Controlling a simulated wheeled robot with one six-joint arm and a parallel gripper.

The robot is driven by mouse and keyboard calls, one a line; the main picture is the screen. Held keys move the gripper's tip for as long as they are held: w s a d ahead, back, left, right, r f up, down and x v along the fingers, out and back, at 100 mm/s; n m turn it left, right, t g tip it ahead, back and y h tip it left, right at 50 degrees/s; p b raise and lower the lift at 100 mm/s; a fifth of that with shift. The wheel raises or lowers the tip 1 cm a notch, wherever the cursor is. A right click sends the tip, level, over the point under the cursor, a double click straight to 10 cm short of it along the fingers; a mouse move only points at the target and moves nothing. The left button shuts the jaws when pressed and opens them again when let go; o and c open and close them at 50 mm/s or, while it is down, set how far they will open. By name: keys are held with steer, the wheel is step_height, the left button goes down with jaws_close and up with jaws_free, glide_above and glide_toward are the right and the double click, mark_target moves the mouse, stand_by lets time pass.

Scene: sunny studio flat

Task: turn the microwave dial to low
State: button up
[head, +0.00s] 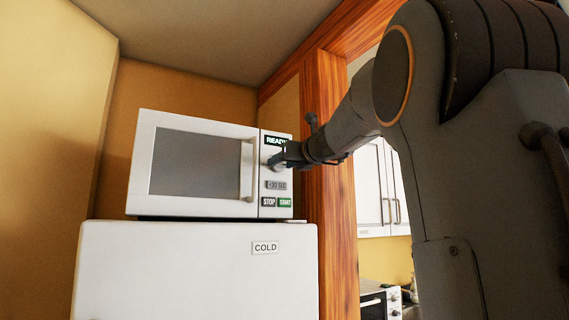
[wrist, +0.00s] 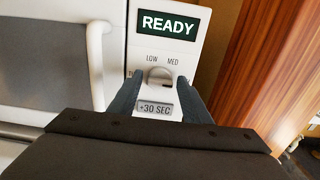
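The white microwave (head: 197,163) stands on top of the fridge in the head view. Its dial (wrist: 160,76) shows in the wrist view below the green READY display (wrist: 168,25), with LOW printed at its upper left and MED at its upper right. My gripper (wrist: 157,84) is at the dial, one finger on each side of it, with gaps visible between fingers and dial. In the head view my gripper (head: 279,160) reaches the control panel from the right and hides the dial. Where the dial's pointer stands is too small to tell.
The +30 SEC button (wrist: 155,108) lies just below the dial. The microwave door handle (wrist: 98,66) stands out to the left of the panel. The white fridge (head: 190,270) is underneath, and a wooden door frame (head: 328,170) rises close on the right.

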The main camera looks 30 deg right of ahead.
steer(key=shift+d, duration=0.1)
steer(key=c, duration=0.8)
steer(key=shift+o, duration=0.2)
steer(key=n+b, duration=0.4)
steer(key=n, duration=0.1)
steer(key=shift+f+n, duration=0.15)
steer(key=shift+n, duration=0.25)
steer(key=n+b, duration=0.4)
steer(key=n, duration=0.1)
steer(key=shift+a+f, duration=0.1)
steer(key=shift+a, duration=0.1)
steer(key=n+b, duration=0.3)
steer(key=n, duration=0.1)
steer(key=n+b, duration=0.2)
steer(key=n, duration=0.1)
steer(key=shift+f+n, duration=0.15)
steer(key=shift+n, duration=0.15)
steer(key=n+b, duration=0.3)
steer(key=n, duration=0.2)
steer(key=shift+n, duration=0.3)
